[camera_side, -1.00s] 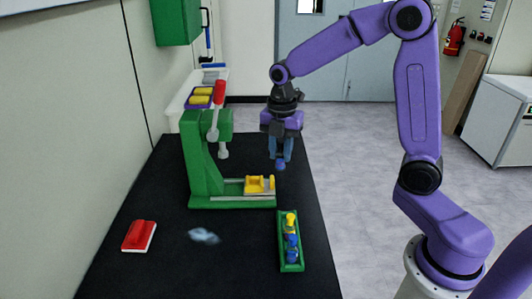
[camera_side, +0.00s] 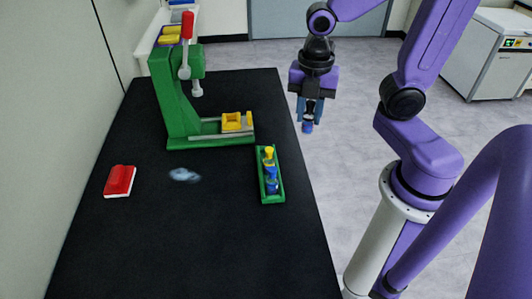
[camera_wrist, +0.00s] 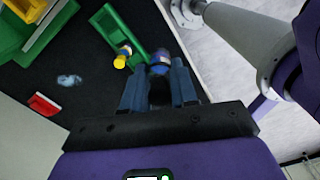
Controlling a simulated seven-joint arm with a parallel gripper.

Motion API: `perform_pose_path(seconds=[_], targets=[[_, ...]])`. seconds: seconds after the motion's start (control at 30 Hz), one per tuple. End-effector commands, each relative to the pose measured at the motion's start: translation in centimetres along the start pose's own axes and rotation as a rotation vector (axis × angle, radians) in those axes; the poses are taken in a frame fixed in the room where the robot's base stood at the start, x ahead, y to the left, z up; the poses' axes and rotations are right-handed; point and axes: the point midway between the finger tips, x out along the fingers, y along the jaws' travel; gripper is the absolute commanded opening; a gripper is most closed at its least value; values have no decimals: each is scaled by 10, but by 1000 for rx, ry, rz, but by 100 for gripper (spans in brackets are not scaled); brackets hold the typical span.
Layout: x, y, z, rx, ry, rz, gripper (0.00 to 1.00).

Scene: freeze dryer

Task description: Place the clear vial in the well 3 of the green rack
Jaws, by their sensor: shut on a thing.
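My gripper (camera_side: 309,118) is shut on a small vial (camera_side: 308,127) with a blue end, held in the air at the table's right edge in the side view. In the wrist view the vial (camera_wrist: 160,63) sits between the fingertips; whether its body is clear cannot be told. The green rack (camera_side: 278,195) stands on the table, to the left of and below my gripper in the side view. It holds a yellow-topped piece (camera_side: 269,153) and blue pieces (camera_side: 271,186). The rack also shows in the wrist view (camera_wrist: 110,22), partly hidden by my gripper. Well numbers cannot be read.
A green press (camera_side: 175,100) with a red-tipped lever and yellow block (camera_side: 236,121) stands behind the rack. A red-and-white block (camera_side: 120,181) and a blurred pale patch (camera_side: 185,175) lie on the black table (camera_side: 200,240). The table front is clear.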

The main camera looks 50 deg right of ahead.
Motion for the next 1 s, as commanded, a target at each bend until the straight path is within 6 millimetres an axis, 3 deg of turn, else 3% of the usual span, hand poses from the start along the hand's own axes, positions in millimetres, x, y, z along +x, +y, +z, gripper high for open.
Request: perform_pose_path(seconds=[0.17,0.33,0.77,1.0], targets=[[6,-22,-5,-3,0,0,0],[10,-22,-5,-1,0,-1,0],[29,18,8,2,0,-4,0],[43,50,17,0,0,-4,0]])
